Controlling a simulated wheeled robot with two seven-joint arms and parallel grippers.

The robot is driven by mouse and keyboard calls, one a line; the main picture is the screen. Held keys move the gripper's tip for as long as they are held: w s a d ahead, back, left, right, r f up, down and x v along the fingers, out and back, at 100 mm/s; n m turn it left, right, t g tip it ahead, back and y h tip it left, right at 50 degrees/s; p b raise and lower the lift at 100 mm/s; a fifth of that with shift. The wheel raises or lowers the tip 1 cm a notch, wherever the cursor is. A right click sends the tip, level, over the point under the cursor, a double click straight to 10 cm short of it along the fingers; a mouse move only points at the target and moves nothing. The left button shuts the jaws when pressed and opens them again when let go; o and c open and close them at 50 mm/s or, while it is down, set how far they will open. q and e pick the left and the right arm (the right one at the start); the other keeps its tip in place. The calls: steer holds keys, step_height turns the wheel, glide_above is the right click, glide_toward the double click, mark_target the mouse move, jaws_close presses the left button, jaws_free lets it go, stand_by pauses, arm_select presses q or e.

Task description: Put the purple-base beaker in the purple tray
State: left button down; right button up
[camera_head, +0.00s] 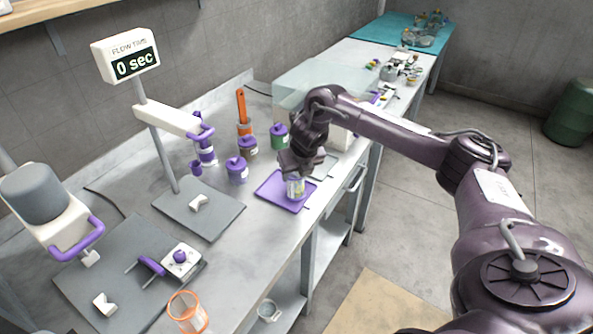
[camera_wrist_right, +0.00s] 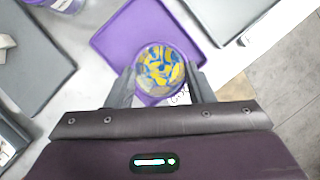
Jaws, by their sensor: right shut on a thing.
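My right gripper (camera_head: 296,170) points down and is shut on a clear beaker (camera_head: 295,188). In the right wrist view, the beaker (camera_wrist_right: 161,70) is seen from above between the two fingers (camera_wrist_right: 160,88), with mottled yellow and blue inside. The purple tray (camera_head: 270,195) lies flat on the bench, and the beaker is over its right part. The tray also shows in the right wrist view (camera_wrist_right: 125,35), behind the beaker. I cannot tell whether the beaker's bottom touches the tray, and its base colour is not clear. My left gripper is not in view.
Purple-lidded jars (camera_head: 237,170) stand left of the tray. A clear box (camera_head: 303,85) stands behind. A grey plate (camera_head: 200,210) with a display stand is to the left. An orange beaker (camera_head: 187,312) stands near the front. The bench edge is close right of the tray.

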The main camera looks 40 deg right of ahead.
steer(key=o, duration=1.4)
steer(key=p+v, duration=0.2)
steer(key=v, duration=1)
steer(key=shift+p, duration=0.35)
